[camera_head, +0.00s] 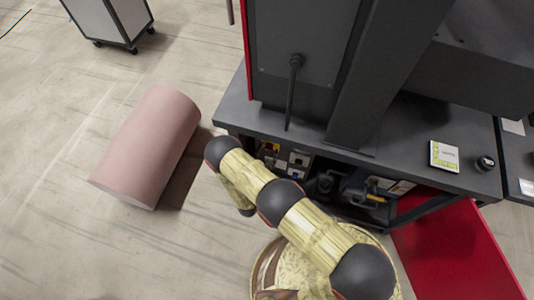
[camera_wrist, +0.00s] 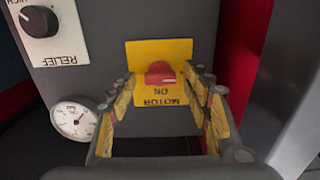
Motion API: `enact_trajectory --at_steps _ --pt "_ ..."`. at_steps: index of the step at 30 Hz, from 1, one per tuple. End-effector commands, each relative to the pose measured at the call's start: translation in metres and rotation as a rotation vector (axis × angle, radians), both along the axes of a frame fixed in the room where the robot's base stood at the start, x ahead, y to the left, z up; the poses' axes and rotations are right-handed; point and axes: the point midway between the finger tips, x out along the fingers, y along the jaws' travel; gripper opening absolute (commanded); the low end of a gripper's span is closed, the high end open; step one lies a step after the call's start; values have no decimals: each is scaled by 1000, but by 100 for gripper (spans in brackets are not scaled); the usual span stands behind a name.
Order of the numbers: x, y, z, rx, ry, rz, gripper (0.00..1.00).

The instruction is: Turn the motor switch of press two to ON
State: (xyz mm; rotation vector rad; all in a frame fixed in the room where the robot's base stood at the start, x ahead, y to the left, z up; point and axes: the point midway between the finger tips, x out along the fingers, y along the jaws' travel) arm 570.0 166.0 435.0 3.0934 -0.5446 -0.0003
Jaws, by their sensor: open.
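The motor switch is a red knob (camera_wrist: 160,73) on a yellow plate (camera_wrist: 158,50) in the wrist view. The plate's lettering, MOTOR and ON, reads upside down below the knob. Which way the knob is turned I cannot tell. My gripper (camera_wrist: 162,80) is open, with one finger on each side of the knob. It faces the plate, and the jaws look empty. Whether the fingers touch the knob or plate is unclear. In the head view the switch is hidden, and my gripper cannot be made out clearly by the press table.
A RELIEF dial (camera_wrist: 39,21) and a round gauge (camera_wrist: 75,120) lie left of the switch. In the head view, a dark press table (camera_head: 400,140) has a yellow-green card (camera_head: 444,156) on it.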

Motion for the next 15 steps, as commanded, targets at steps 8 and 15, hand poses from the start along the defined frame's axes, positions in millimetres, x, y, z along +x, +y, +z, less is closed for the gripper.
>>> enact_trajectory --at_steps 8,15 --pt "0 0 0 0 0 0 40" --pt "0 0 0 0 0 0 26"
